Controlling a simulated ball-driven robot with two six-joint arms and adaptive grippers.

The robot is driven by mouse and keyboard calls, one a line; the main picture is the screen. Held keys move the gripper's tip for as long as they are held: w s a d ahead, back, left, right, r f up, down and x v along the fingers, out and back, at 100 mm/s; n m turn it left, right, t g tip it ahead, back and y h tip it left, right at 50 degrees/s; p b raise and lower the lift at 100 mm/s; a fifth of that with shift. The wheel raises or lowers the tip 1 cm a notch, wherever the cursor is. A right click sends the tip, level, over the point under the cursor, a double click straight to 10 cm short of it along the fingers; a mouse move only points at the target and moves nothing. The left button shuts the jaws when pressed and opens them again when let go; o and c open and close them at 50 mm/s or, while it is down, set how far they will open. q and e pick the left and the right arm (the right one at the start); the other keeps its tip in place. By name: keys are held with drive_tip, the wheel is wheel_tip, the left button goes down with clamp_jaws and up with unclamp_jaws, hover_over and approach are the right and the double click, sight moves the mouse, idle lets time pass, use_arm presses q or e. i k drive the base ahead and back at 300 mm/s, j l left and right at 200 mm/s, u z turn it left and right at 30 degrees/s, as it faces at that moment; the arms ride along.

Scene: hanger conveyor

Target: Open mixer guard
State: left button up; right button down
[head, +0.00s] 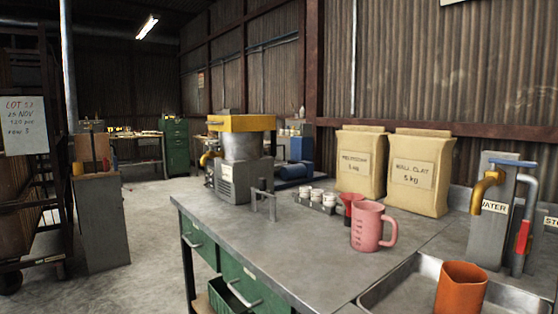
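The mixer (238,181) stands on the far left part of the metal workbench. It has a grey body with a small label and a metal bowl (241,147). A yellow part (241,123), which looks like the guard, lies level across the top of the bowl. It looks closed, and the inside of the bowl is hidden. A yellow spout (208,158) sticks out on the mixer's left side. Neither of my grippers is in view.
A small grey upright stand (272,207) is in front of the mixer. To its right are a rack of white cups (316,199), a red funnel (350,208), a pink jug (369,226) and two paper bags (418,172). An orange cup (460,290) and taps (487,190) are front right. The bench's front left is clear.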

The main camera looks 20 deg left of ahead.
sight(230, 124)
drive_tip(key=i+j, duration=0.15)
drive_tip(key=j, duration=0.25)
drive_tip(key=i+j, duration=0.15)
drive_tip(key=j, duration=0.2)
drive_tip(key=i+j, duration=0.2)
drive_tip(key=j, duration=0.2)
drive_tip(key=i+j, duration=0.15)
drive_tip(key=j, duration=0.25)
drive_tip(key=i+j, duration=0.15)
drive_tip(key=j, duration=0.25)
